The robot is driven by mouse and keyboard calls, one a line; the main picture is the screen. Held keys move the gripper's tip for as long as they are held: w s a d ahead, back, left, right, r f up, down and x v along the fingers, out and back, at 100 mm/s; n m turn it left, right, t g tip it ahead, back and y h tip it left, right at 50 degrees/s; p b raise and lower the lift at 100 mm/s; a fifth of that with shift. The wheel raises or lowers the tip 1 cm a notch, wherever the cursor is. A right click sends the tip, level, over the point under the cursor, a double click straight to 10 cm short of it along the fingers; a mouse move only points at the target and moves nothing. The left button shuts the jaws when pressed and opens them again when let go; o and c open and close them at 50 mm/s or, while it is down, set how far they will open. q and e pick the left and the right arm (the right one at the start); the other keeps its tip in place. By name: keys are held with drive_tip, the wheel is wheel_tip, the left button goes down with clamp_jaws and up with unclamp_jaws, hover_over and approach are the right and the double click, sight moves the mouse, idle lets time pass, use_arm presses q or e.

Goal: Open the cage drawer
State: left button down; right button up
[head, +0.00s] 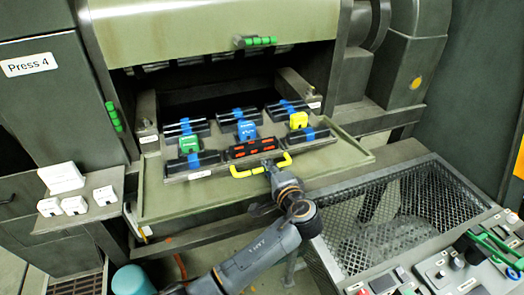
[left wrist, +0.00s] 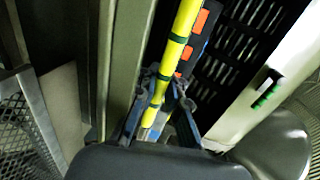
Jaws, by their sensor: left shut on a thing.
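The cage drawer (head: 208,160) sits at the mouth of the press opening, over a flat green tray. It carries several black cage bars with blue, green and yellow pieces. A yellow bar handle (head: 245,172) with dark bands is on its front edge, beside a black block with orange marks (head: 250,148). In the left wrist view the yellow handle (left wrist: 182,40) runs between the fingers of my left gripper (left wrist: 160,92). My right gripper is not in view.
The green tray's rim (head: 215,213) lies below the drawer. A side shelf (head: 100,212) with white blocks stands at left. A mesh guard (head: 385,215) and a control panel (head: 440,272) are at right. The press cover (head: 210,30) with a green handle hangs above.

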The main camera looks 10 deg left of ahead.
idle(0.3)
use_arm(q)
drive_tip(key=c, duration=1.4)
unclamp_jaws()
drive_tip(key=shift+s+d, duration=0.1)
drive_tip(key=shift+s, duration=0.05)
drive_tip(key=v, duration=0.7)
drive_tip(key=shift+s+d+r, duration=0.2)
drive_tip(key=shift+s+d, duration=0.05)
drive_tip(key=shift+s, duration=0.05)
